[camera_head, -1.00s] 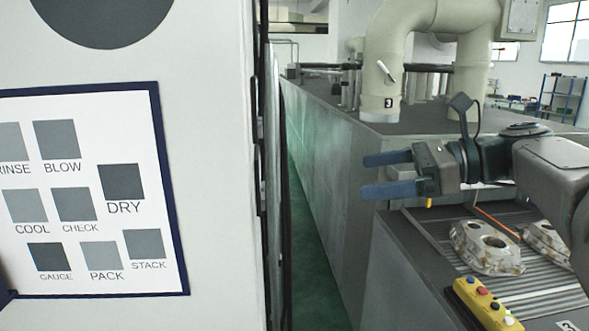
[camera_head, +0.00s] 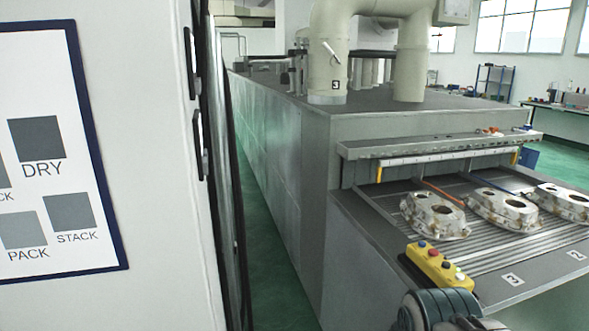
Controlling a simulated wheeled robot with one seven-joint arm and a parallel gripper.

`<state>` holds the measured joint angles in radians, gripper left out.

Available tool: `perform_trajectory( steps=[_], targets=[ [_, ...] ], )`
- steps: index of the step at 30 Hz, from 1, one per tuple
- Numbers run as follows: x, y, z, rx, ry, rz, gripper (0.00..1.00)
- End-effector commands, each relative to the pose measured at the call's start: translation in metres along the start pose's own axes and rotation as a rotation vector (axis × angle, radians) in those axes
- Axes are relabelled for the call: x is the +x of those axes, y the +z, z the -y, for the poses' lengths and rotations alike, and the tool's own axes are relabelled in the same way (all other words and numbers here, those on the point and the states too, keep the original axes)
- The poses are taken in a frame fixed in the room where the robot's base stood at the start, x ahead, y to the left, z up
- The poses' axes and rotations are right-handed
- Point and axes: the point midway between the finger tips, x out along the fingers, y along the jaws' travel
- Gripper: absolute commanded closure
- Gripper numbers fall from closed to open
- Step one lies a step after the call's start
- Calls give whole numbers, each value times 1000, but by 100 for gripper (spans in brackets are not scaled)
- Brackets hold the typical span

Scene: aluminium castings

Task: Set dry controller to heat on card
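The card (camera_head: 90,255) has a dark blue border and hangs on a white panel at the left of the head view, cut off by the left edge. A dark grey square (camera_head: 36,139) sits above the word DRY; lighter squares for PACK and STACK are below. No heat setting is readable on the visible part. A yellow control box (camera_head: 437,268) with several coloured buttons lies at the near left of the grey conveyor bed (camera_head: 519,265); I cannot tell whether it is the dry controller. Part of my arm shows at the bottom, but my gripper is out of view.
Several aluminium castings (camera_head: 434,215) stand in a row on the slatted bed, before the opening of a long grey machine (camera_head: 270,135). Plates marked 3 and 2 lie at the bed's front. A narrow green floor aisle (camera_head: 275,285) runs between panel and machine.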

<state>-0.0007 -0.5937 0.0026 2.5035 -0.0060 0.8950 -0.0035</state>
Motion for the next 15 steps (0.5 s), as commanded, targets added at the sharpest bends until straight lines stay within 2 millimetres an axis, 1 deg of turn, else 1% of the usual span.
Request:
perform_trajectory(
  steps=[5,8,9,11,12,14,15],
  targets=[
    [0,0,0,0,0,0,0],
    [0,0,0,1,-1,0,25],
    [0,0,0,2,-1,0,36],
    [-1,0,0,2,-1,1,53],
    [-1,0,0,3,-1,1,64],
    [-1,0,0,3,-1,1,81],
    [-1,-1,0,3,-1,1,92]
  ],
)
